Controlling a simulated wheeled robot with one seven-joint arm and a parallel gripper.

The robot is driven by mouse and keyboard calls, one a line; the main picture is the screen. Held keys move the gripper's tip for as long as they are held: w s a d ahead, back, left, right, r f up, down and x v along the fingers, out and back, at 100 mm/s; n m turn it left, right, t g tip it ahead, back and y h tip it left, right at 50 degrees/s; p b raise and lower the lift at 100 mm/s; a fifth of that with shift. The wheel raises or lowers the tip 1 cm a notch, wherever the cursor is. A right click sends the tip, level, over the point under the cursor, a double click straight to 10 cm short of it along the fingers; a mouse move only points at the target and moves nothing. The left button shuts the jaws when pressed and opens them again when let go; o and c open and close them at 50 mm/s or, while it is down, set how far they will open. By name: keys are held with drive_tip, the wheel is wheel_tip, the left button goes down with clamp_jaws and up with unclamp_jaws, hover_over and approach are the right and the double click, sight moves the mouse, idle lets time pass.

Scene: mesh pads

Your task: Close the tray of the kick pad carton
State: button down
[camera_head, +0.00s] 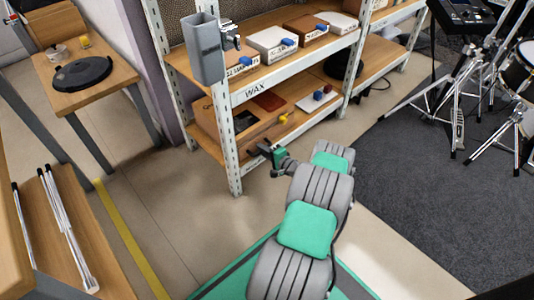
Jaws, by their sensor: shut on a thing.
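A brown carton (210,128) sits on the lower shelf, with its open top showing inside. I take it to be the kick pad carton, but no name on it can be read. My gripper (259,151) is at the carton's front, at the shelf's edge, reached by my grey and green arm. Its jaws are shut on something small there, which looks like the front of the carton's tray. The tray is mostly hidden by the gripper and the shelf edge, so how far out it stands cannot be told.
A shelf post (228,150) stands just left of the gripper. A yellow knob (283,118) and a white box (318,100) are to the right on the lower shelf. Several boxes with blue pieces line the upper shelf (285,60). Drum stands (455,100) are at right; the floor (175,185) is clear.

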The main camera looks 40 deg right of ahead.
drive_tip(key=shift+w+d+r, duration=0.1)
drive_tip(key=shift+w+d, duration=0.05)
drive_tip(key=shift+w, duration=0.3)
drive_tip(key=c, duration=1.7)
unclamp_jaws()
drive_tip(key=p+v, duration=0.3)
drive_tip(key=v, duration=0.4)
drive_tip(key=shift+s, duration=0.4)
